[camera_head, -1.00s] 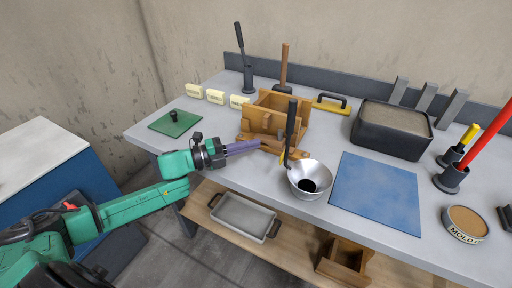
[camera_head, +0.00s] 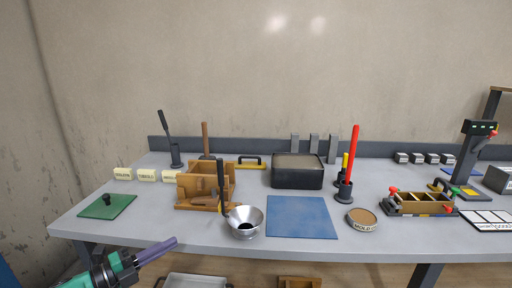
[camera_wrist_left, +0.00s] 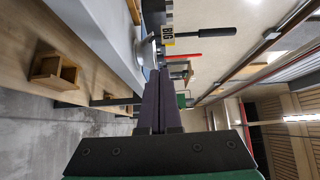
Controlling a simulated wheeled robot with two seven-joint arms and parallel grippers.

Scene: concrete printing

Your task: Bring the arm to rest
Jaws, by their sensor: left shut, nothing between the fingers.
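My left gripper (camera_head: 157,250) is at the lower left of the head view, in front of the workbench's (camera_head: 170,232) front edge. Its purple fingers are together, with nothing between them. In the left wrist view the two dark fingers (camera_wrist_left: 158,100) lie side by side and point away along the bench side. The green arm behind it is mostly cut off by the bottom of the head view. My right gripper is in neither view.
On the bench are a wooden mould (camera_head: 205,185), a metal funnel (camera_head: 245,222), a blue mat (camera_head: 300,217), a green plate (camera_head: 107,206) and a black tub (camera_head: 297,177). A metal tray (camera_head: 195,281) is on the lower shelf. The floor before the bench looks clear in the wrist view.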

